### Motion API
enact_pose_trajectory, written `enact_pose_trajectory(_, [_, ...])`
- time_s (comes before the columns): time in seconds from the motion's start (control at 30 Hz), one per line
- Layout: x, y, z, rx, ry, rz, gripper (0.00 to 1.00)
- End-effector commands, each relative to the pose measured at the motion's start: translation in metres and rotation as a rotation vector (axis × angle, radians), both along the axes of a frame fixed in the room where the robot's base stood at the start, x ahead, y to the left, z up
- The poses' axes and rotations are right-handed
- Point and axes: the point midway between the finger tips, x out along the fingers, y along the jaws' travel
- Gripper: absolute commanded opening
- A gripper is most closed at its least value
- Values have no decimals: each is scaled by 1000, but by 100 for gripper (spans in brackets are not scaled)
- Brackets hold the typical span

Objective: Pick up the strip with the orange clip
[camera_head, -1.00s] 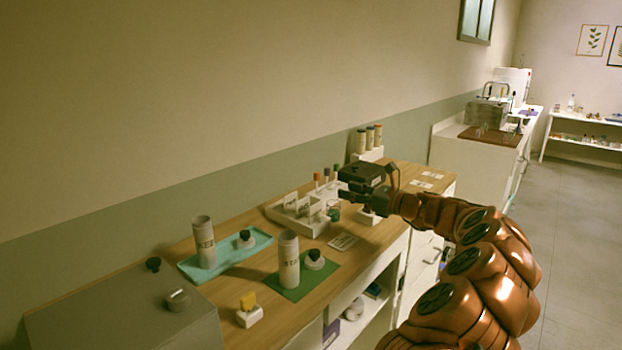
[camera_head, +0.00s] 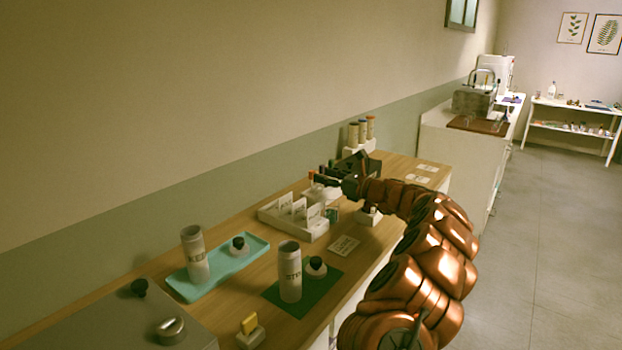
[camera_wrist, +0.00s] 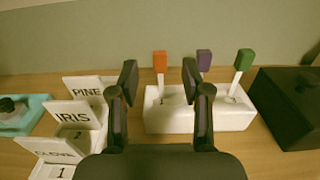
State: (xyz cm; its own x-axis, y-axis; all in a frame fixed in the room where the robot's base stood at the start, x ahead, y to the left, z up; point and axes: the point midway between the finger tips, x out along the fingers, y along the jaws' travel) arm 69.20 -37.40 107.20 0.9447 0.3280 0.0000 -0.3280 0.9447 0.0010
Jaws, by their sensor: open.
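The strip with the orange clip (camera_wrist: 160,62) stands upright in a white holder block (camera_wrist: 200,120), at its left end. A purple-clipped strip (camera_wrist: 204,58) and a green-clipped strip (camera_wrist: 243,60) stand to its right in the same block. My gripper (camera_wrist: 160,80) is open and empty. In the wrist view the orange-clipped strip shows between its two fingers, apparently beyond them and not touched. In the head view my gripper (camera_head: 330,183) is beside the strips and hides part of them; the orange clip (camera_head: 311,175) shows at its left.
A white rack with labelled cards PINE, IRIS and CLOVE (camera_wrist: 72,118) stands left of the block. A dark box (camera_wrist: 290,105) is close on the right. The KEEP cup on a teal tray (camera_head: 250,250) and another cup on a green mat (camera_head: 325,290) stand nearer.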

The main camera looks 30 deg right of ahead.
Motion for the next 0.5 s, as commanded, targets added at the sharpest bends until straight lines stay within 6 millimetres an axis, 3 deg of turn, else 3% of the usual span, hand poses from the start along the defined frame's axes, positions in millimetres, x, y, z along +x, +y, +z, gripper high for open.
enact_pose_trajectory(0.17, [9, 3, 0, 0, 0, 1, 48])
enact_pose_trajectory(0.5, [46, 17, 0, -2, 0, 1, 48])
